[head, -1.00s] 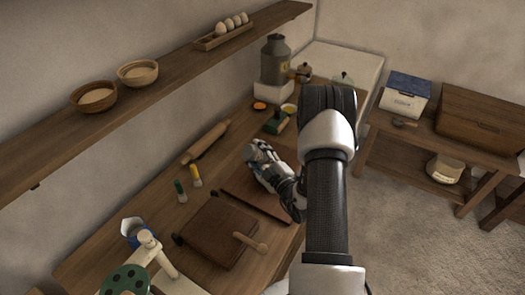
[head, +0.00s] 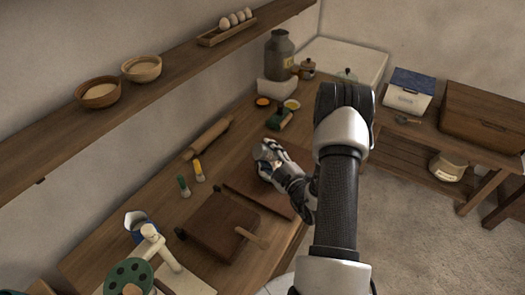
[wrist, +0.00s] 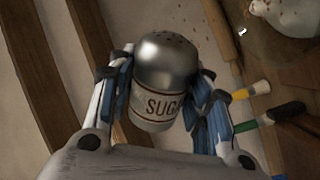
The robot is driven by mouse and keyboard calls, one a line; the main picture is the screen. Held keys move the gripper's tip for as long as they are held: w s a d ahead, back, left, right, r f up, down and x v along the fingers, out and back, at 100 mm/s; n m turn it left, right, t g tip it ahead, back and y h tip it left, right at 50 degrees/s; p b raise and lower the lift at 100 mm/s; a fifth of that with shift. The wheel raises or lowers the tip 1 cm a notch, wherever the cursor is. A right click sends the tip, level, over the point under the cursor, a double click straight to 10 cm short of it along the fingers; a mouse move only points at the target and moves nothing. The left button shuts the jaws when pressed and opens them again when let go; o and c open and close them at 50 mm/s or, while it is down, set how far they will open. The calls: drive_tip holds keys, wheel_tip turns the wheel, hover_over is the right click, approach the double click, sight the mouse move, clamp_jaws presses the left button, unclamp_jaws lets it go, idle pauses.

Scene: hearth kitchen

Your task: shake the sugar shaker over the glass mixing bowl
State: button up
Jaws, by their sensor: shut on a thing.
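The sugar shaker (wrist: 165,85) fills the middle of the wrist view. It has a domed metal lid with small holes and a pale body with a partly visible sugar label. My gripper (wrist: 163,88) is shut on it, with one finger on each side of the body. In the head view my gripper (head: 270,156) is above the wooden counter, near a dark board; the shaker is hard to make out there.
Two brushes (head: 198,171), a rolling pin (head: 208,137) and a thick wooden board (head: 218,227) lie around my gripper on the counter. A metal can (head: 279,55) stands at the back. A shelf (head: 190,60) with bowls and eggs runs along the wall.

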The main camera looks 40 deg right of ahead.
drive_tip(key=shift+w+a+p, duration=0.1)
drive_tip(key=shift+a+p, duration=0.2)
drive_tip(key=shift+a, duration=0.35)
drive_tip(key=shift+d, duration=0.7)
drive_tip(key=shift+a, duration=0.1)
drive_tip(key=shift+r, duration=0.1)
